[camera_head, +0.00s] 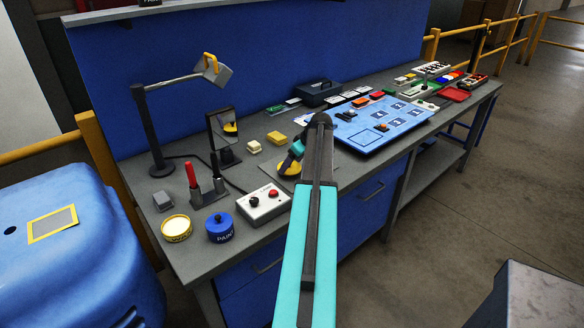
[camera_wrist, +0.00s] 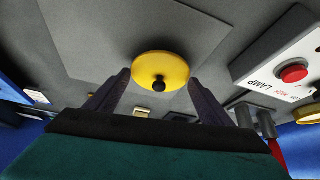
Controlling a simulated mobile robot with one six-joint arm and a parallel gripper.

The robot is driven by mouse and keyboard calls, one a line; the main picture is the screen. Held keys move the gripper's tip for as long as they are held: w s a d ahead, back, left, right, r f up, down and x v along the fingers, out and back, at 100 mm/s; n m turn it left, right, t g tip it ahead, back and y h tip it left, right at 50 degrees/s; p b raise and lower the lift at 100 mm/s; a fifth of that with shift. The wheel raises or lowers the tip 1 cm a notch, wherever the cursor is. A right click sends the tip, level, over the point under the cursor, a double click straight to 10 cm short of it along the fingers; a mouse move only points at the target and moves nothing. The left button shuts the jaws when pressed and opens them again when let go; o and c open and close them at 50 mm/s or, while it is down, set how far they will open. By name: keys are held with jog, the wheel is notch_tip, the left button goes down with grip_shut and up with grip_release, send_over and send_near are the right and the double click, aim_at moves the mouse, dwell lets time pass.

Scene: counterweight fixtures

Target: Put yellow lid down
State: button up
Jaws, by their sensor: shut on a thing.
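The yellow lid (camera_wrist: 158,66) is a round disc with a black knob, and it sits between my gripper's two fingers in the wrist view. My gripper (camera_wrist: 159,77) is shut on the lid by its rim. In the head view the lid (camera_head: 288,171) shows partly behind my gripper (camera_head: 294,158), over the grey bench. I cannot tell whether the lid touches the surface. An open yellow paint can (camera_head: 176,228) stands at the front left of the bench, beside a blue paint can (camera_head: 220,229) with its lid on.
A white lamp switch box (camera_head: 264,204) with a red button stands close to the lid. A mirror (camera_head: 223,133), a lamp (camera_head: 160,120), a red-handled tool in a holder (camera_head: 206,190) and small blocks (camera_head: 275,138) stand behind. A blue board (camera_head: 380,122) lies right.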

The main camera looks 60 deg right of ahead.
jog(key=shift+f+p, duration=0.3)
jog(key=shift+f, duration=0.95)
jog(key=o, duration=1)
jog(key=shift+r, duration=0.1)
jog(key=shift+b+v, duration=1.6)
jog(key=shift+v, duration=4.35)
